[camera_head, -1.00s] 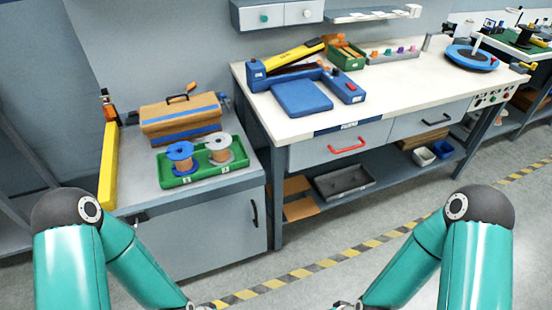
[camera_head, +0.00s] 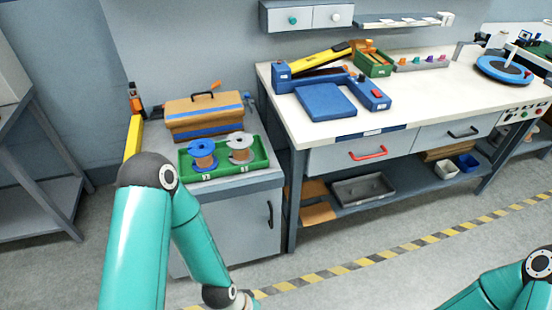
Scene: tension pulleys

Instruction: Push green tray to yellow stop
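The green tray (camera_head: 226,172) lies on the low grey cabinet and holds a blue spool (camera_head: 202,155) and a white-grey spool (camera_head: 241,148). The yellow stop (camera_head: 133,138) is a long bar along the cabinet's left edge, left of the tray and apart from it. My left arm's elbow hides the bar's near part. My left arm hangs in front of the cabinet, with its gripper out of view below. My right arm shows only at the bottom right corner, its gripper out of view.
A brown toolbox (camera_head: 204,115) with a blue band stands behind the tray. To the right is a white workbench (camera_head: 420,90) with a blue press-like device (camera_head: 325,101) and an open lower shelf. Grey floor with a striped line (camera_head: 400,253) is clear in front.

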